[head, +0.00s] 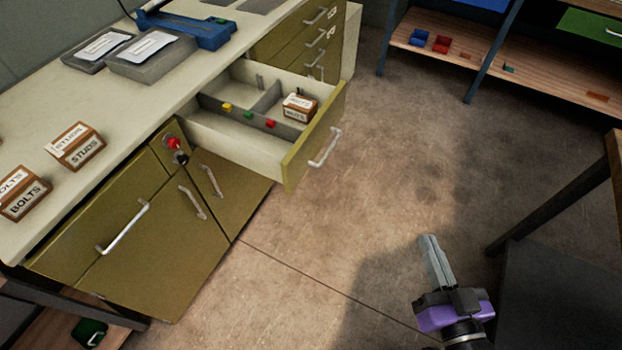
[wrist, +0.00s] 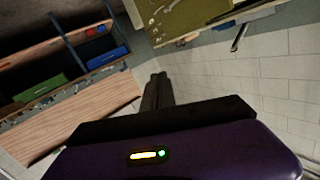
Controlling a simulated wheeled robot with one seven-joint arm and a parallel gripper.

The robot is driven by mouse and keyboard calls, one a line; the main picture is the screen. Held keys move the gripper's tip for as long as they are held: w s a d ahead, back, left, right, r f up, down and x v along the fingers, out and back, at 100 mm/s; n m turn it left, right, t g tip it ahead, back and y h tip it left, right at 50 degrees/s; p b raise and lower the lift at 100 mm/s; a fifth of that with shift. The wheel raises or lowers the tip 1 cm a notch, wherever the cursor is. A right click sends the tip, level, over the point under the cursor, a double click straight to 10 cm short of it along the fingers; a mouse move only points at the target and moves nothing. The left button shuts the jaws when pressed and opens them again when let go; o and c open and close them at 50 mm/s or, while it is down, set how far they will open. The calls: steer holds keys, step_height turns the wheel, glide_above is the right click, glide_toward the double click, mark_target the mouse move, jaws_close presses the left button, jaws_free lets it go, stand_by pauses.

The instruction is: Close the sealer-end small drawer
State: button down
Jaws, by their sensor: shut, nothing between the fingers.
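An olive small drawer (head: 314,143) stands pulled out from the bench in the head view, with a pale handle (head: 325,148) on its front. Inside it are grey dividers, a small box labelled nuts (head: 299,107) and yellow, green and red tabs. I cannot tell from the frames whether it is the sealer-end one. My gripper (head: 430,240) is shut and empty, over the floor to the right of and nearer than the drawer, apart from it. In the wrist view its fingers (wrist: 155,78) are together.
The bench top (head: 25,110) carries boxes of studs (head: 75,146) and bolts (head: 23,193), grey cases and a blue tool. A red-topped key lock (head: 174,144) sits below it. Wooden shelving (head: 535,75) stands at the back right, a dark table at right. Floor between is clear.

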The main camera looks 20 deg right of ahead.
steer(key=w+d+f+m+g+y+b, duration=0.1)
steer(key=w+d+f+m+y+b, duration=0.2)
steer(key=w+f, duration=0.6)
steer(key=w+d+f+m+y+b, duration=0.1)
steer(key=w+d+f+m+b, duration=0.45)
steer(key=w, duration=0.65)
steer(key=n+g+y+b, duration=0.2)
steer(key=n+g+y, duration=0.15)
steer(key=y, duration=0.85)
glide_toward(300, 166)
steer(key=shift+t, duration=0.45)
steer(key=x, duration=0.7)
steer(key=shift+s+a+f, duration=0.1)
steer(key=shift+s+f, duration=0.05)
steer(key=shift+f, duration=0.2)
steer(key=shift+a+b, duration=0.1)
steer(key=shift+b, duration=0.2)
